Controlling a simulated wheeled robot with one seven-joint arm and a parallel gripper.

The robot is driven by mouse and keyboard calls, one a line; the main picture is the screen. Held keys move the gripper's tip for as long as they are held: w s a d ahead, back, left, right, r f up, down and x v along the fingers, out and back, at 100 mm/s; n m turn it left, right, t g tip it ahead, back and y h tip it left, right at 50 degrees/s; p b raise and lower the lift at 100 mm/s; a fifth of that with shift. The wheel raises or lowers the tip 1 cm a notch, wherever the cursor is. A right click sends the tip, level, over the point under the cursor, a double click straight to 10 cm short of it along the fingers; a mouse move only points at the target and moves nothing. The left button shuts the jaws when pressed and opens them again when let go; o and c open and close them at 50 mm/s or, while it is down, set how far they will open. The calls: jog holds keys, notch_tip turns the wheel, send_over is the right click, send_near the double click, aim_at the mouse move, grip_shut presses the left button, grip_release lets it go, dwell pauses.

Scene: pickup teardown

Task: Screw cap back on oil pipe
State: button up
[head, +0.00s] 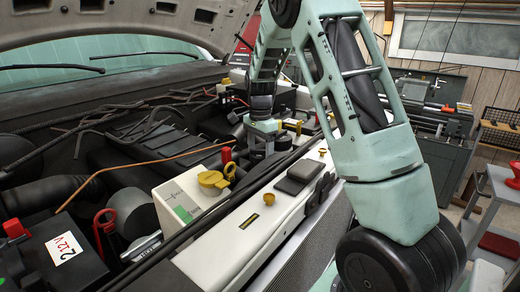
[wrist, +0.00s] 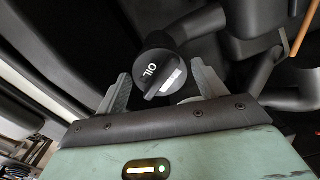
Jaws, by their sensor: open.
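The black oil cap (wrist: 155,68), marked OIL in white with a raised grip bar, shows in the wrist view. It lies between the two grey fingers of my gripper (wrist: 161,86), which is open around it, with gaps showing at the sides. A black pipe-like part (wrist: 157,40) shows right behind the cap; I cannot tell how firmly the cap sits on it. In the head view my gripper (head: 262,148) points down into the engine bay, and the cap is hidden there.
A white reservoir with a yellow cap (head: 212,180) and a red-topped dipstick (head: 227,156) stand near my gripper. A 12 V battery (head: 62,252) is at the lower left. Hoses and a copper-coloured line (head: 130,165) cross the bay. The raised hood (head: 90,22) hangs above.

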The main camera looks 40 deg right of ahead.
jog(key=c, duration=0.9)
jog(key=m+p, duration=0.2)
jog(key=shift+r+m, duration=0.25)
jog(key=shift+m, duration=0.05)
jog(key=m+p, duration=0.3)
jog(key=m, duration=0.1)
jog(key=m+p, duration=0.5)
jog(key=m, duration=0.2)
jog(key=shift+p, duration=0.3)
jog(key=shift+f+m, duration=0.35)
jog(key=shift+m, duration=0.35)
jog(key=o, duration=1.2)
jog(key=shift+r, duration=0.15)
